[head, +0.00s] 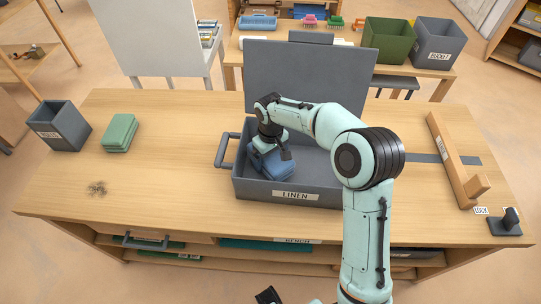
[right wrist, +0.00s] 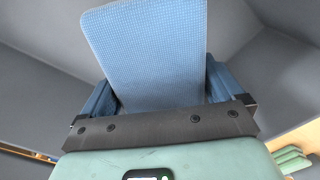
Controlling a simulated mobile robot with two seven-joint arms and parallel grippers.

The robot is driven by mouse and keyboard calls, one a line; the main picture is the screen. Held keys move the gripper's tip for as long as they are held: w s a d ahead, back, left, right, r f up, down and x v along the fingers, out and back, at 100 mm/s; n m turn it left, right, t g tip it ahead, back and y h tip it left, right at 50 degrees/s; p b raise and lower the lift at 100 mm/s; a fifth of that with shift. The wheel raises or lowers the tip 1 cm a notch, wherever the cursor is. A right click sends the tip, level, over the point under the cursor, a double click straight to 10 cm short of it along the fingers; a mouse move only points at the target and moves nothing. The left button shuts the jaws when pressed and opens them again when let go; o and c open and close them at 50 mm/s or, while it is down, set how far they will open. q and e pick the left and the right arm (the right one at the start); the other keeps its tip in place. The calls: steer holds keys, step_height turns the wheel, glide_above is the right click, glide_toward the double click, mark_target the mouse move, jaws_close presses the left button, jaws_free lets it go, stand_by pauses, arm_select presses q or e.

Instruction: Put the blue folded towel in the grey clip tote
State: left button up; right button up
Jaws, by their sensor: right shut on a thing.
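The blue folded towel (head: 272,168) is inside the grey clip tote (head: 250,187), towards its left side, below the rim level. The tote stands on the workbench with its lid raised at the back and a LINEN label on its front. My right gripper (head: 271,147) reaches down into the tote and is shut on the towel. In the right wrist view the towel (right wrist: 150,45) fills the middle, with grey tote walls around it. Its fingertips are hidden, and I cannot tell whether the towel touches the tote floor.
A green folded cloth (head: 119,132) and a grey open bin (head: 62,126) stand on the left of the workbench (head: 160,180). A wooden piece (head: 452,160) and a dark LOCK block (head: 507,222) are on the right. The bench left of the tote is mostly clear.

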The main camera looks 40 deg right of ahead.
steer(key=o, duration=0.8)
steer(key=shift+f, duration=0.1)
steer(key=shift+r, duration=0.35)
step_height(320, 180, up, 13)
steer(key=shift+f+p, duration=0.2)
steer(key=shift+p, duration=0.95)
